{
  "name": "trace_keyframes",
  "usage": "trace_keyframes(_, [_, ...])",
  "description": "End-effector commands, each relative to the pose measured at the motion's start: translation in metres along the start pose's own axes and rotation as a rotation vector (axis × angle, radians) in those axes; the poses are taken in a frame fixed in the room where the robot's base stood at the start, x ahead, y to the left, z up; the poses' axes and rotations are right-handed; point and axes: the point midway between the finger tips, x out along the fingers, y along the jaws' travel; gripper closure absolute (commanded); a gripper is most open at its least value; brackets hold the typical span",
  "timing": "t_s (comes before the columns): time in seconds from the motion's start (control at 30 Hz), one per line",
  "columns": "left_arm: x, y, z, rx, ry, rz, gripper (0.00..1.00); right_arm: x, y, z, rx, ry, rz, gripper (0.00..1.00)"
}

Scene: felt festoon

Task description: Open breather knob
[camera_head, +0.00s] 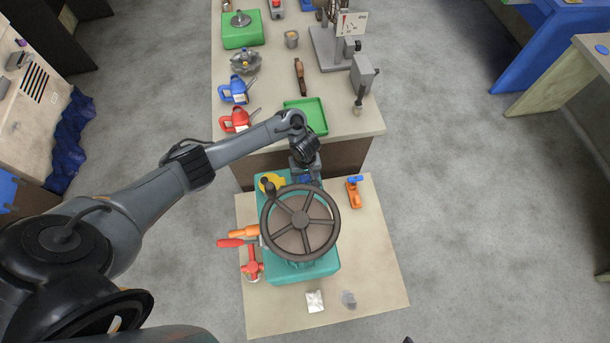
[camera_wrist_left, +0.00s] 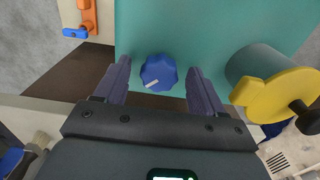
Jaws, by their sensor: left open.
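The blue scalloped knob (camera_wrist_left: 158,72) with a white index mark sits on the teal housing (camera_wrist_left: 215,28) in the left wrist view. I take it for the breather knob. My left gripper (camera_wrist_left: 157,68) is open, with one finger on each side of the knob and visible gaps between. In the head view my left gripper (camera_head: 306,173) is at the far end of the teal machine (camera_head: 318,267), behind the large dark handwheel (camera_head: 300,222). I cannot clearly make out the knob there. My right gripper is not in view.
A yellow part (camera_wrist_left: 275,95) on a teal cylinder juts out right of my fingers. An orange-and-blue valve (camera_head: 354,191) stands right of the machine. Red and orange handles (camera_head: 237,240) stick out at its left.

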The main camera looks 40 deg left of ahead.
Motion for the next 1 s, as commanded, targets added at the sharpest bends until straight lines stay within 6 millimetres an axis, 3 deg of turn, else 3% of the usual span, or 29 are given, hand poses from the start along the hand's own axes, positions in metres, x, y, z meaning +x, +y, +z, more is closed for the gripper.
trace_keyframes(0.27, [0.0013, -0.0002, 0.0000, 0.000, 0.000, 0.000, 0.31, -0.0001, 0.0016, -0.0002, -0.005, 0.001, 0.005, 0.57])
trace_keyframes(0.67, [0.0011, -0.0003, -0.0002, 0.000, 0.000, -0.001, 0.87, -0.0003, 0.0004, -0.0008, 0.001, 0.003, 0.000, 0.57])
trace_keyframes(1.0, [-0.0008, -0.0009, 0.0000, 0.053, 0.000, -0.002, 0.87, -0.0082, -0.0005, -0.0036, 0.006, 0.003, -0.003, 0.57])
